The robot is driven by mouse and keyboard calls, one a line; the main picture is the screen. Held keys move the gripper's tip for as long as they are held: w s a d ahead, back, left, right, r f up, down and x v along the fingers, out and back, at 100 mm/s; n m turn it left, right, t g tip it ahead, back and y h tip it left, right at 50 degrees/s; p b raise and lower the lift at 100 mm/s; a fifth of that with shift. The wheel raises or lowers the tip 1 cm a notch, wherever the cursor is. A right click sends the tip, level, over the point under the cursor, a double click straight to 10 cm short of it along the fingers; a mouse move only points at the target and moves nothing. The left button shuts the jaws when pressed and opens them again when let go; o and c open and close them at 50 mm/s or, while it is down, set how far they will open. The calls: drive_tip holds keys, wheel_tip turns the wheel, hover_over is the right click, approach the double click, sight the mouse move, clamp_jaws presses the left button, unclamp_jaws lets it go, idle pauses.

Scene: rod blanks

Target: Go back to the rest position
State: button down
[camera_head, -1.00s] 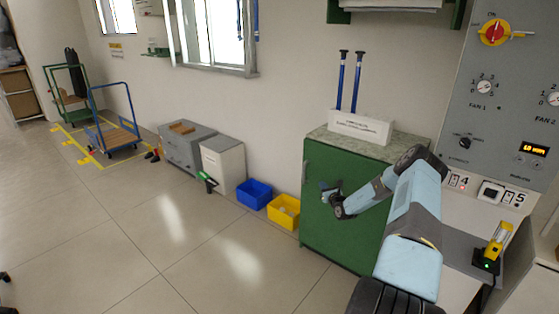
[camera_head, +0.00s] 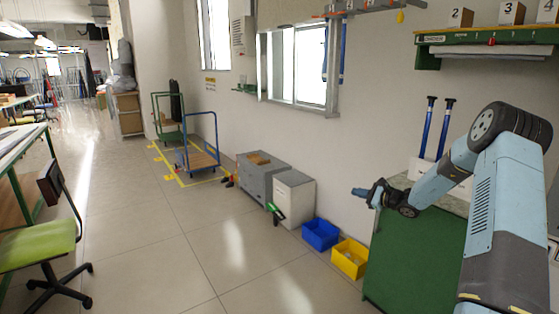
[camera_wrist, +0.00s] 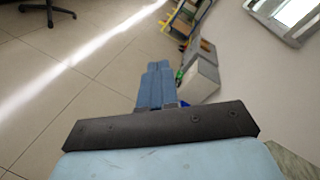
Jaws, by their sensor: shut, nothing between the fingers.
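My gripper (camera_head: 359,192) is at the end of my raised light-blue arm, on the right of the head view. It points left, in front of the wall and above the yellow bin. In the wrist view my gripper's two blue fingers (camera_wrist: 155,84) lie side by side, shut, with nothing between them. Beyond them are the floor and the cabinets by the wall. Nothing touches the fingers.
A green cabinet (camera_head: 420,255) stands under my arm, with two blue rods (camera_head: 427,127) behind it. A blue bin (camera_head: 320,235) and a yellow bin (camera_head: 349,259) sit by the wall. A green chair (camera_head: 38,240) is at left. The middle floor is clear.

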drive_tip(key=s+a+r+n+g+h, duration=0.1)
drive_tip(key=s+a+r+n+g, duration=0.25)
drive_tip(key=s+a+r, duration=0.35)
drive_tip(key=s+a+r+n+g+h, duration=0.1)
drive_tip(key=s+a+r+n+g, duration=0.15)
drive_tip(key=s+r+n, duration=0.45)
drive_tip(key=s+a+r+n+g+h, duration=0.15)
drive_tip(key=s+a+r, duration=0.3)
drive_tip(key=s, duration=0.45)
drive_tip(key=s+d+r+n+h, duration=0.2)
drive_tip(key=s, duration=0.8)
drive_tip(key=s+d+r+n+t+h, duration=0.1)
drive_tip(key=s+r+n+h, duration=0.1)
drive_tip(key=s, duration=0.9)
drive_tip(key=s+d+r+n+h, duration=0.2)
drive_tip(key=s+n+h, duration=0.1)
drive_tip(key=s, duration=0.8)
drive_tip(key=shift+d+r+n+t+h, duration=0.15)
drive_tip(key=shift+d+n+t+h, duration=0.2)
drive_tip(key=shift+h, duration=0.1)
